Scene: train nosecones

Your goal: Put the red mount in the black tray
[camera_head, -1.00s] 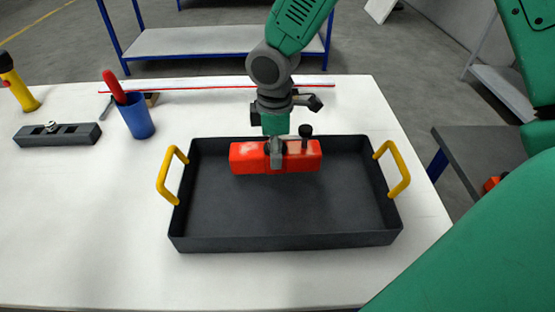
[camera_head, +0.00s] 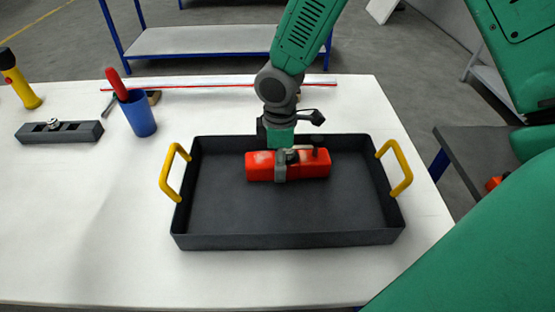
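The red mount (camera_head: 309,165) is a long red block with a dark knob on top near its right end. It is inside the black tray (camera_head: 285,241), toward the back and right of the middle. I cannot tell whether it touches the tray floor. My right gripper (camera_head: 281,166) comes down from above with a grey finger across the front face of the mount, and it appears shut on it. The far finger is hidden. My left gripper is not in view.
The tray has yellow handles at left (camera_head: 168,172) and right (camera_head: 402,168). A blue cup (camera_head: 139,115) with a red-handled tool, a dark slotted block (camera_head: 60,132) and a yellow flashlight (camera_head: 22,85) stand at the left. The white table (camera_head: 80,235) is clear at front left.

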